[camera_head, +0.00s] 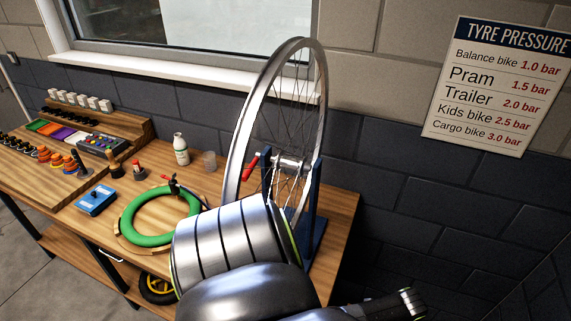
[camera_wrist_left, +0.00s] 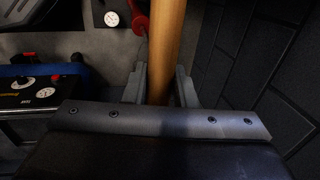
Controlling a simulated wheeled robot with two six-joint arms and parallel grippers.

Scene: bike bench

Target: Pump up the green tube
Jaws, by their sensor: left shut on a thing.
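The green tube (camera_head: 128,226) lies as a plump ring on a round wooden piece on the workbench (camera_head: 345,208) in the head view. A small dark and red piece (camera_head: 173,184) sits at its upper edge; I cannot tell whether it is attached. In the left wrist view my left gripper (camera_wrist_left: 162,88) is shut on a light-brown wooden bar (camera_wrist_left: 166,45), which runs up between its fingers. The bar's ends are hidden. A white round gauge (camera_wrist_left: 111,19) and a red part (camera_wrist_left: 139,16) are left of the bar. My right gripper is in neither view.
A spoked wheel (camera_head: 237,150) stands in a blue stand (camera_head: 317,215). A tyre pressure chart (camera_head: 497,88) hangs at right. Blue equipment with another gauge (camera_wrist_left: 44,92) stands left of the bar.

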